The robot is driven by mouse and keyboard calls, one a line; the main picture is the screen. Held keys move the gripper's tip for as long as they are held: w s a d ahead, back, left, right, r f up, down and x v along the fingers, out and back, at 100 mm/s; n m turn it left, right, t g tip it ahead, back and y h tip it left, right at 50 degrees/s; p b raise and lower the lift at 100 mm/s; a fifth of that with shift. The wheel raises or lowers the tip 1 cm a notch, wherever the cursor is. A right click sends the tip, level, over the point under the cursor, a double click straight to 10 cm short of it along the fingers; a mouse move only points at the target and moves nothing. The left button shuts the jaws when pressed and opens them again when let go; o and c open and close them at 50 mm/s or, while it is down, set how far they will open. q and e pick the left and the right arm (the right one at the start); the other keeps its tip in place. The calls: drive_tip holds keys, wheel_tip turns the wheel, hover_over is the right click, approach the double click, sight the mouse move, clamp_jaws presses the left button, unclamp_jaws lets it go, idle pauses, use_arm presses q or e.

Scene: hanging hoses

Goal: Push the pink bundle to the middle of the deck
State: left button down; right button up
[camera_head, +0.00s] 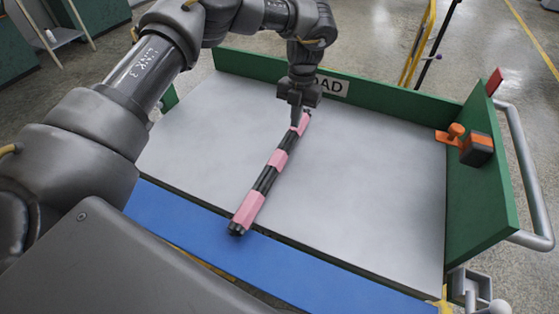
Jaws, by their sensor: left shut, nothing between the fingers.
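The pink bundle (278,160) is a long black bundle with pink bands. It lies slantwise on the grey deck (370,180), left of the deck's middle. Its near end is at the blue front edge and its far end lies close to the back wall. My left gripper (297,120) reaches down from above at the bundle's far end. It is shut with nothing between its fingers. Its tips overlap the far pink band in the picture; I cannot tell whether they touch it. The gripper hides part of that end. My right gripper is not in view.
Green walls (400,101) bound the deck at the back and right. An orange and black object (474,147) sits at the right wall. A blue strip (290,275) runs along the front. The deck right of the bundle is clear.

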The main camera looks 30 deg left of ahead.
sight(278, 160)
use_arm(q)
drive_tip(key=shift+f, duration=0.3)
drive_tip(key=shift+r, duration=0.1)
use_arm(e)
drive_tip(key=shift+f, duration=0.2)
use_arm(q)
drive_tip(key=s+p, duration=0.1)
drive_tip(key=s, duration=0.4)
drive_tip(key=shift+s+d+r, duration=0.1)
drive_tip(key=shift+s+d, duration=0.05)
drive_tip(key=shift+s, duration=0.25)
drive_tip(key=s+p, duration=0.1)
drive_tip(key=s, duration=0.5)
drive_tip(key=shift+s+d, duration=0.2)
drive_tip(key=shift+f+p, duration=0.4)
drive_tip(key=shift+f, duration=0.5)
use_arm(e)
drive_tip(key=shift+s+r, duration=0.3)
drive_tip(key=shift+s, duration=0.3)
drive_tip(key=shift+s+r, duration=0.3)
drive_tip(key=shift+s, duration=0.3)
use_arm(q)
drive_tip(key=shift+s+f, duration=0.1)
drive_tip(key=shift+d+b, duration=0.1)
drive_tip(key=shift+b, duration=0.2)
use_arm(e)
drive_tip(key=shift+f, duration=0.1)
